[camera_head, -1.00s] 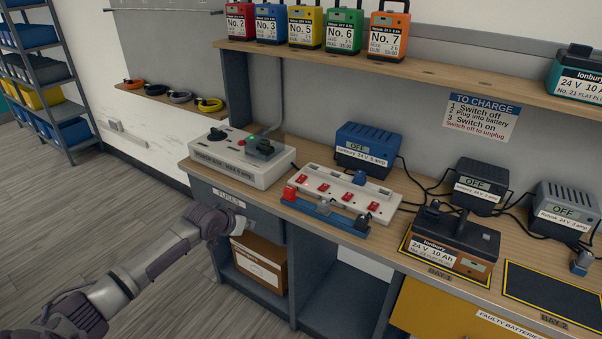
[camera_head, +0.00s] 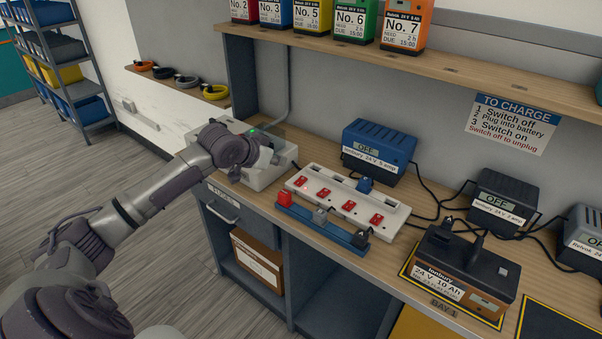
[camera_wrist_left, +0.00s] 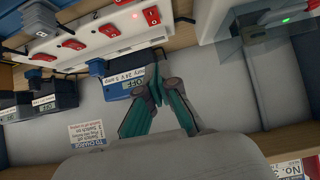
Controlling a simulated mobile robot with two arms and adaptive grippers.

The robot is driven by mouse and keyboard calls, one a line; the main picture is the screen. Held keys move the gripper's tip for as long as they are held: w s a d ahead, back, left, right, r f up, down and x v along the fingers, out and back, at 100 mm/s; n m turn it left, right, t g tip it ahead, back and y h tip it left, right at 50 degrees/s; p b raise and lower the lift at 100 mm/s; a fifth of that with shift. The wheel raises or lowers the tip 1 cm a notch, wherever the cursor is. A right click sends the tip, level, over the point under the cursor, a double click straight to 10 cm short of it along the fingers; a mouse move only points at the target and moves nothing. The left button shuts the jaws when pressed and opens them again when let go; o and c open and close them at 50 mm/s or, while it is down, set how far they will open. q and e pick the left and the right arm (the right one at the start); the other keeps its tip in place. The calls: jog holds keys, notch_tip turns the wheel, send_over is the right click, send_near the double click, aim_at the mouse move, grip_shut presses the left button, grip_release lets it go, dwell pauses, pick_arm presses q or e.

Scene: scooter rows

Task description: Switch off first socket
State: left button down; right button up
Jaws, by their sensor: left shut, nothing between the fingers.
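The white socket strip (camera_head: 338,199) lies on the bench with a row of red switches. Its leftmost switch (camera_head: 300,181) is clear of my arm. In the left wrist view the strip (camera_wrist_left: 91,38) runs along the upper left, and its nearest red switch (camera_wrist_left: 151,15) has a small red glow beside it. My left gripper (camera_head: 268,158) is left of the strip, in front of the white power box (camera_head: 264,180), hiding part of it. In the wrist view its teal fingers (camera_wrist_left: 156,82) are shut and empty, apart from the strip. My right gripper is out of view.
A blue rail (camera_head: 322,228) with plugs stands along the strip's front. A blue charger (camera_head: 379,150) is behind it. An orange-and-black battery (camera_head: 461,268) sits to the right, with cables behind. The shelf (camera_head: 400,72) with coloured packs overhangs the back.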

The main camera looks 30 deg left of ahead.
pick_arm(q)
send_near(304, 177)
jog(key=w, duration=0.1)
jog(key=w+r, duration=0.1)
jog(key=w, duration=0.1)
jog(key=shift+w+d+r+p, duration=0.1)
jog(key=shift+w+r+p, duration=0.1)
jog(key=shift+r+p, duration=0.1)
jog(key=f, duration=0.1)
jog(key=w+f, duration=0.2)
jog(key=shift+f, duration=1.1)
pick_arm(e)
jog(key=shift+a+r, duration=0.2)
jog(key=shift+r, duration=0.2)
pick_arm(q)
jog(key=shift+f, duration=0.1)
jog(key=shift+d+f, duration=0.1)
jog(key=shift+f, duration=0.1)
jog(key=shift+w, duration=0.15)
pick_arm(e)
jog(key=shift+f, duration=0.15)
